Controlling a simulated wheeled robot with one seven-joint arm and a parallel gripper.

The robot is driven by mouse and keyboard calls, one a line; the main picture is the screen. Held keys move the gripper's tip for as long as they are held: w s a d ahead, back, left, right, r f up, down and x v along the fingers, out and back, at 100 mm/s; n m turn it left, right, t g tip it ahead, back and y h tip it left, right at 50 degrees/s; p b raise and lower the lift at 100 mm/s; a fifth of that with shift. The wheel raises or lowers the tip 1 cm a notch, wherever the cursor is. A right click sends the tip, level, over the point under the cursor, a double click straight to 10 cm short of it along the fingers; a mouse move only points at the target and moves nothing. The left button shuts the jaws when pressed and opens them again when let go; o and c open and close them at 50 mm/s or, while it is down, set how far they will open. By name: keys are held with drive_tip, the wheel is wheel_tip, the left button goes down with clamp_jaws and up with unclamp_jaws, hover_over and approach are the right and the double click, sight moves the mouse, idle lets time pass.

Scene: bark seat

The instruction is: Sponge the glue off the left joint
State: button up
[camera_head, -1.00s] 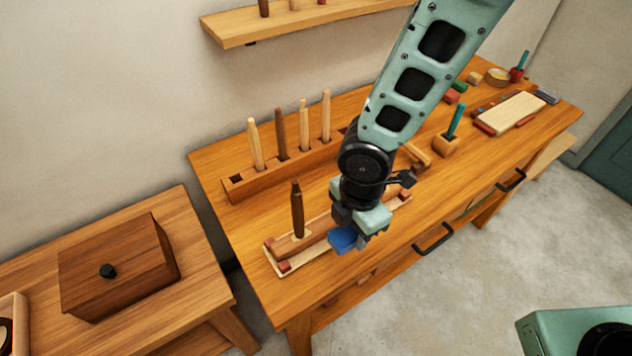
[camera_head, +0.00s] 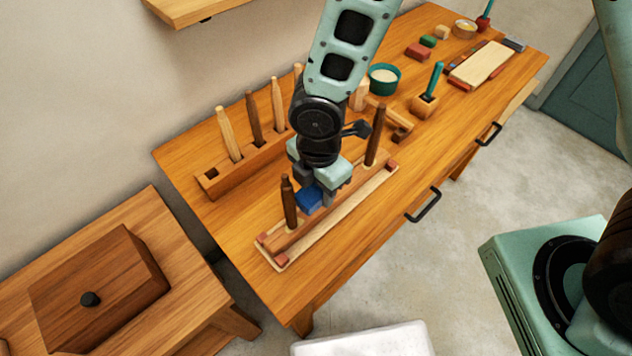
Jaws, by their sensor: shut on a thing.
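A long wooden rail (camera_head: 328,211) lies on a pale board on the workbench, with red blocks at its ends. A dark left peg (camera_head: 289,203) stands upright in it. A little pale material shows at its base, partly hard to make out; this is the left joint. A second dark peg (camera_head: 376,137) stands toward the rail's right end, with a pale patch at its foot. My gripper (camera_head: 318,194) points down, shut on a blue sponge (camera_head: 309,200). The sponge is just right of the left peg; whether they touch, I cannot tell.
A peg rack (camera_head: 217,181) with several upright dowels stands behind the rail. A green bowl (camera_head: 384,78), a mallet, a block with a green-handled tool (camera_head: 428,100) and a pale board (camera_head: 482,64) lie further right. A lidded box (camera_head: 100,285) sits on the lower left table.

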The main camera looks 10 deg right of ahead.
sight(319, 213)
drive_tip(key=shift+f+b, duration=2.2)
drive_tip(key=shift+f, duration=0.5)
drive_tip(key=shift+f+b, duration=0.5)
drive_tip(key=shift+f, duration=0.1)
drive_tip(key=shift+w+a+r+p, duration=0.15)
drive_tip(key=shift+w+a+p, duration=0.55)
drive_tip(key=shift+w, duration=0.25)
drive_tip(key=shift+s+d+b, duration=0.6)
drive_tip(key=shift+s+d, duration=0.1)
drive_tip(key=shift+s, duration=0.3)
drive_tip(key=shift+w+a+p, duration=0.65)
drive_tip(key=shift+w, duration=0.35)
drive_tip(key=shift+s+d+f+b, duration=0.2)
drive_tip(key=shift+s+d+b, duration=0.45)
drive_tip(key=shift+s, duration=0.35)
